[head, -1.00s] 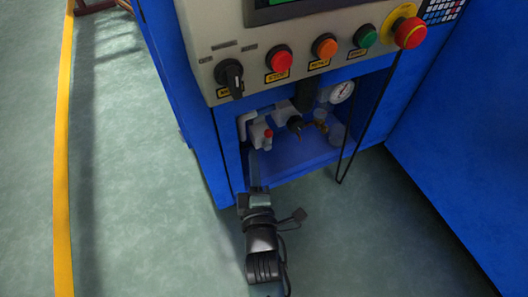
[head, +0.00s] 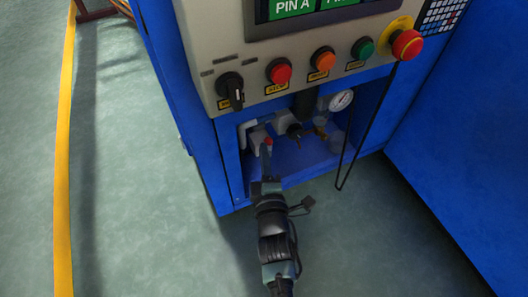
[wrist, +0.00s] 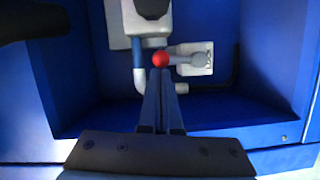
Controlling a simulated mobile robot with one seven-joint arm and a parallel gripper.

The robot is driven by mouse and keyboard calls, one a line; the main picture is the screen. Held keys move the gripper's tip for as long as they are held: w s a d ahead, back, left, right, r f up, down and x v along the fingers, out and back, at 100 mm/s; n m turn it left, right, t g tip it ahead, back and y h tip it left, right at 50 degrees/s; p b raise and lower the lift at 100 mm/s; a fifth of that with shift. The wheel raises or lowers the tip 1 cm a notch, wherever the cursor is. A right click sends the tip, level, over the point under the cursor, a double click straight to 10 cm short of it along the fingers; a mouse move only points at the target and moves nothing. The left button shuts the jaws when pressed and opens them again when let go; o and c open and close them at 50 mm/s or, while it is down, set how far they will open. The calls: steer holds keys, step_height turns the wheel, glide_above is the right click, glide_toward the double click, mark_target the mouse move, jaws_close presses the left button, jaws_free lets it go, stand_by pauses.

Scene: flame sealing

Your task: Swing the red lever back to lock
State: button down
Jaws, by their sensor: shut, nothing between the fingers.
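The red lever shows as a small red ball knob (wrist: 161,59) on a short pale arm that runs right to a light grey plate in the wrist view. In the head view the red knob (head: 268,141) sits in the open recess under the control panel. My gripper (wrist: 160,74) is shut and empty, with its narrow fingers pointing into the recess. Its tips are right at the knob in the wrist view; I cannot tell whether they touch it. In the head view my gripper (head: 266,152) hides part of the fitting below the knob.
A dark-ended valve fitting (head: 290,126) and a pressure gauge (head: 341,100) are right of the lever. A black hanging cable (head: 361,135) crosses the recess's right side. The control panel (head: 300,95) overhangs the recess. Blue walls (wrist: 52,90) bound it at the sides.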

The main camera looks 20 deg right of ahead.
steer(key=shift+r+p, duration=0.1)
steer(key=shift+p, duration=0.2)
steer(key=shift+d+p, duration=0.1)
steer(key=shift+p, duration=0.5)
steer(key=shift+d+r+m+p, duration=0.1)
steer(key=shift+m+p, duration=0.3)
steer(key=shift+p, duration=0.1)
